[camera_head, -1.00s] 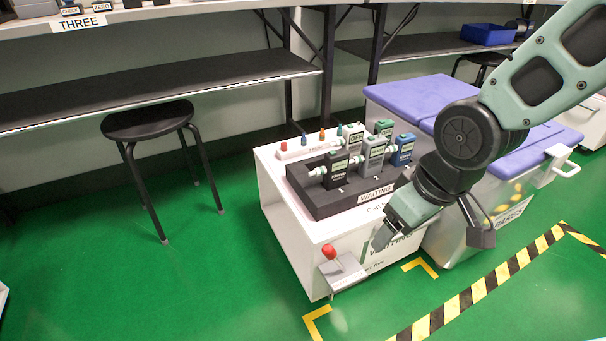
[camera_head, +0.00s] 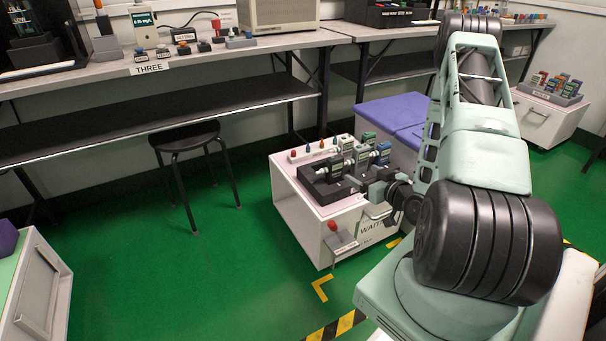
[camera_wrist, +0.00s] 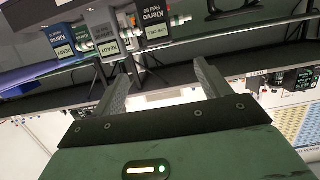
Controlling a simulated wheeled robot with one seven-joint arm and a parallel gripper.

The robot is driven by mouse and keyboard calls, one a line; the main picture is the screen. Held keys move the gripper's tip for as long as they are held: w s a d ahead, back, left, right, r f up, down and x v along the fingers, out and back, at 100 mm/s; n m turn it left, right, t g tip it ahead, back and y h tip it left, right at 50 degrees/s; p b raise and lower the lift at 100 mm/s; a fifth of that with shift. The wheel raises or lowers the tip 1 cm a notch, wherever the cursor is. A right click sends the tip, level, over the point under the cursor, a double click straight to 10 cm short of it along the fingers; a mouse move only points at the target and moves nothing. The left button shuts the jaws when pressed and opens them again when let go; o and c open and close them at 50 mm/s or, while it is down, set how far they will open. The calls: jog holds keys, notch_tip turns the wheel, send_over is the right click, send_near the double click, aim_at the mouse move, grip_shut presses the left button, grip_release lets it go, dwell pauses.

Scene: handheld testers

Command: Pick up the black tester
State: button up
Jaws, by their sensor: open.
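The black tester (camera_head: 336,169) stands upright at the front left of a dark holder (camera_head: 322,189) on a white cart. It also shows upside down in the wrist view (camera_wrist: 156,30), beyond my fingers. A grey tester (camera_head: 362,160) and a blue tester (camera_head: 383,154) stand beside it, to its right. My gripper (camera_head: 383,193) is near the right front of the holder, apart from the black tester. In the wrist view its two fingers (camera_wrist: 163,78) are spread with nothing between them. My arm hides part of the cart's right side.
A green tester (camera_head: 368,139) and a pale tester (camera_head: 346,143) stand behind. The white cart (camera_head: 295,205) has a red-knobbed bracket (camera_head: 334,228) at its front. A purple-lidded bin (camera_head: 385,115) stands behind right, a black stool (camera_head: 185,135) left.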

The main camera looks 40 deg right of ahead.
aim_at(338, 162)
jog(key=b+x, duration=0.3)
jog(key=x, duration=0.9)
jog(key=shift+b, duration=0.4)
jog(key=b+x, duration=0.1)
jog(key=x, duration=0.1)
jog(key=f+b+x, duration=0.1)
jog(key=x, duration=0.1)
jog(key=shift+w+d+b, duration=0.1)
jog(key=shift+w+b, duration=0.25)
jog(key=shift+w, duration=0.15)
jog(key=shift+r, duration=0.1)
jog(key=c, duration=1.4)
jog(key=shift+c, duration=0.2)
